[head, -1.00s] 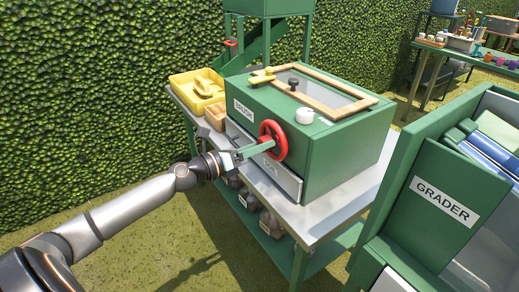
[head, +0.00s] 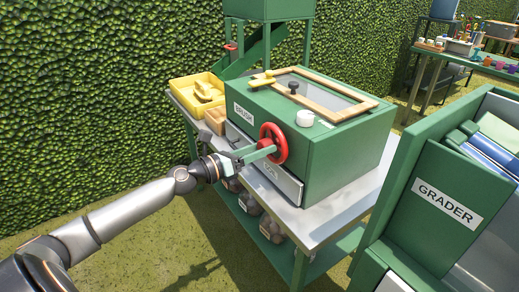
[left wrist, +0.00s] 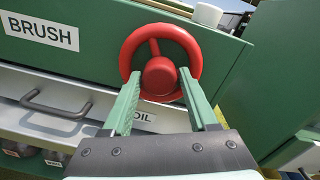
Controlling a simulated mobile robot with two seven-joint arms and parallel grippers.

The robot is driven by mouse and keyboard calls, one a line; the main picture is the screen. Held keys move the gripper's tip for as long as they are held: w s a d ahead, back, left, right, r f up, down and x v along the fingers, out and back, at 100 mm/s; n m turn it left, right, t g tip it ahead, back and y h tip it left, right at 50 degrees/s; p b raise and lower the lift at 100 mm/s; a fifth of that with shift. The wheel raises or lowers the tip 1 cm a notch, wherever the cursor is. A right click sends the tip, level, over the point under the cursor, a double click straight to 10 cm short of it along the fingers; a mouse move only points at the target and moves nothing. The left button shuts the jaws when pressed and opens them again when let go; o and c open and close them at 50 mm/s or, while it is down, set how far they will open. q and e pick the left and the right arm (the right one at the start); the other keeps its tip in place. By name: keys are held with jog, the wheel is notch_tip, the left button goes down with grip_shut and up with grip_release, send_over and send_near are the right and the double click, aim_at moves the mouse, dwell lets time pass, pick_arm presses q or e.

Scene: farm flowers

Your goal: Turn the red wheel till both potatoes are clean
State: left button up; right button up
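The red wheel (head: 273,143) is mounted on the front of a green box labelled BRUSH (head: 340,148). It also shows in the left wrist view (left wrist: 160,76), with one spoke pointing up from its hub. My left gripper (head: 268,151) reaches the wheel from the front left. In the left wrist view its two green fingers (left wrist: 160,74) stand apart, one on each side of the hub, with their tips at the wheel. I see a gap beside the hub, so the fingers do not look closed on it. No potatoes can be made out inside the box. My right gripper is not in view.
The box stands on a metal-topped table (head: 330,222). A drawer labelled SOIL (head: 280,181) is below the wheel. A wood-framed window (head: 325,92) and a white knob (head: 306,118) are on top. A yellow tray (head: 196,88) sits behind left. The green grader (head: 440,200) stands at right.

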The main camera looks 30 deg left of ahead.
pick_arm(q)
jog(key=o, duration=0.3)
jog(key=shift+s+f, duration=0.1)
jog(key=v, duration=1.2)
jog(key=shift+s+b, duration=0.15)
jog(key=shift+b, duration=0.3)
jog(key=shift+a, duration=0.1)
